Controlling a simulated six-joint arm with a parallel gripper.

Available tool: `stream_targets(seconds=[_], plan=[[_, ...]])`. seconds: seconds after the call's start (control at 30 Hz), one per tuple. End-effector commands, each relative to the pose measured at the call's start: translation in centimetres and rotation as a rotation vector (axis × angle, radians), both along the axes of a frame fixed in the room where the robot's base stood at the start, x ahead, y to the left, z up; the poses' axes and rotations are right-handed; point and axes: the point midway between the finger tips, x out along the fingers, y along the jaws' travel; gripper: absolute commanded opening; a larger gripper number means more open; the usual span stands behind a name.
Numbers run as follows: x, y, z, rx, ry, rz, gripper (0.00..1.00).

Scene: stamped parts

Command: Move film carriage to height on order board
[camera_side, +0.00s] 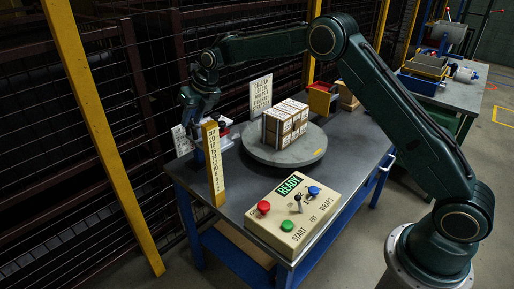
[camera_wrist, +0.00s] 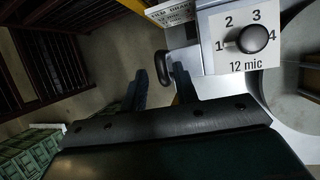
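My gripper (camera_side: 193,125) hangs at the left end of the bench, behind and left of the yellow height scale (camera_side: 214,165). In the wrist view my gripper (camera_wrist: 160,78) has its two fingers apart. A dark looped handle (camera_wrist: 162,68) shows in line with the gap between them; I cannot tell its depth from the tips. The handle sits beside a pale grey body that looks like the film carriage (camera_wrist: 209,60), which carries a black knob (camera_wrist: 253,39) on a "1 2 3 4 / 12 mic" plate. The order board (camera_side: 261,95) stands behind the turntable; its lettering is too small to read.
Stacked cartons (camera_side: 284,123) sit on the round turntable (camera_side: 262,155). A control box (camera_side: 293,215) with red, green and blue knobs and a lit READY sign is at the bench front. A white sign (camera_side: 182,141) stands near my gripper. Wire fencing lies behind.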

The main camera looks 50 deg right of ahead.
Motion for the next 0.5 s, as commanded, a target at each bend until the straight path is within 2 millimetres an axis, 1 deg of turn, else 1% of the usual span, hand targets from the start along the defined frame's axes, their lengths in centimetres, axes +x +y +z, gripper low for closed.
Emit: stream_targets(seconds=[0.3,0.5], plan=[[-0.10,-0.02,-0.51,0.000,0.008,0.000,0.36],[-0.31,-0.13,0.01,-0.001,0.007,0.000,0.36]])
